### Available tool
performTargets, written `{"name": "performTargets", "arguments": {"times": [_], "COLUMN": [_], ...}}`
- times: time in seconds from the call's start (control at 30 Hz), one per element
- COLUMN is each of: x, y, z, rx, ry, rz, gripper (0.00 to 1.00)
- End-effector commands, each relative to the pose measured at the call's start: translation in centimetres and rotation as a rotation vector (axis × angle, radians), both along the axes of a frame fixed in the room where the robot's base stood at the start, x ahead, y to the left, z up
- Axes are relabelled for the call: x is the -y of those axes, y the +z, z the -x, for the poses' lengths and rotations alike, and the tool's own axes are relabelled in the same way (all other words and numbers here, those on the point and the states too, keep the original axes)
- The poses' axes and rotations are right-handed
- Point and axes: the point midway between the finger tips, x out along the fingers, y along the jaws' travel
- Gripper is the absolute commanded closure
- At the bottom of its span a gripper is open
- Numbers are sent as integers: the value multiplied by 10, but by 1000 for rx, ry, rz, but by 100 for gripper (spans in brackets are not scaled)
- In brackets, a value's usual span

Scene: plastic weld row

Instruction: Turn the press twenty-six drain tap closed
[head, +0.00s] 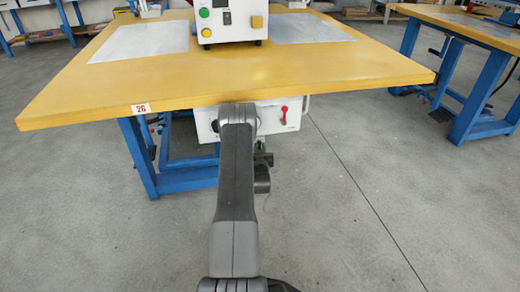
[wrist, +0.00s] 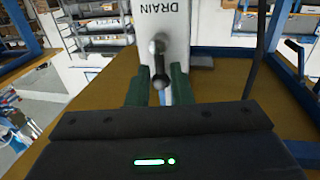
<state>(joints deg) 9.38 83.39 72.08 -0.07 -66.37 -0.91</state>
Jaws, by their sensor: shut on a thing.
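In the wrist view the drain tap (wrist: 158,48) is a metal fitting with a dark lever, on a white upright panel marked DRAIN (wrist: 176,12). The lever's dark end hangs down between the green fingers of my gripper (wrist: 160,80). My gripper is shut on this lever. In the head view my arm reaches under the front edge of the press table (head: 330,80), which bears a 26 label (head: 141,108). The tap cannot be made out there; my arm covers that area.
A blue table leg (head: 138,158) stands left of my arm. Another yellow table (head: 465,22) is at the right. Grey floor (head: 350,200) between them is clear.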

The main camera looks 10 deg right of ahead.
Motion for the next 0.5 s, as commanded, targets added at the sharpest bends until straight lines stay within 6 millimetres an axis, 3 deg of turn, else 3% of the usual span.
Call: {"name": "performTargets", "arguments": {"times": [0.17,0.2,0.3,0.5], "x": [-1,-1,-1,0], "y": [0,0,0,0], "z": [0,0,0,0], "rx": [0,0,0,0], "ry": [1,1,1,1], "rz": [-1,-1,-1,-1], "gripper": [100,78,60,60]}}
